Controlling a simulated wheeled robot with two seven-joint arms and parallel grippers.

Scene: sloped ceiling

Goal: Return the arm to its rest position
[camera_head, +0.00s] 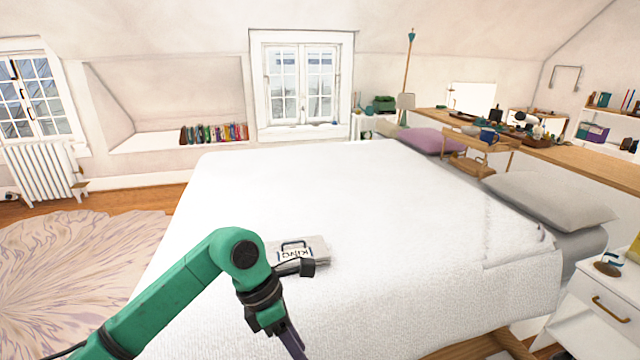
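My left arm is green and comes in from the lower left, over the near side of the white bed (300,190). Its elbow is bent and the black wrist points down. My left gripper (292,345) is at the bottom edge of the view, seen side-on. One dark finger shows, and I cannot tell whether it is open or shut. I see nothing held in it. My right gripper is not in view.
A grey item with lettering and a handle (298,250) lies on the bed just behind my wrist, partly covered by it. A white nightstand (605,305) stands at the right. A rug (60,260) covers the floor at left. Most of the bed top is clear.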

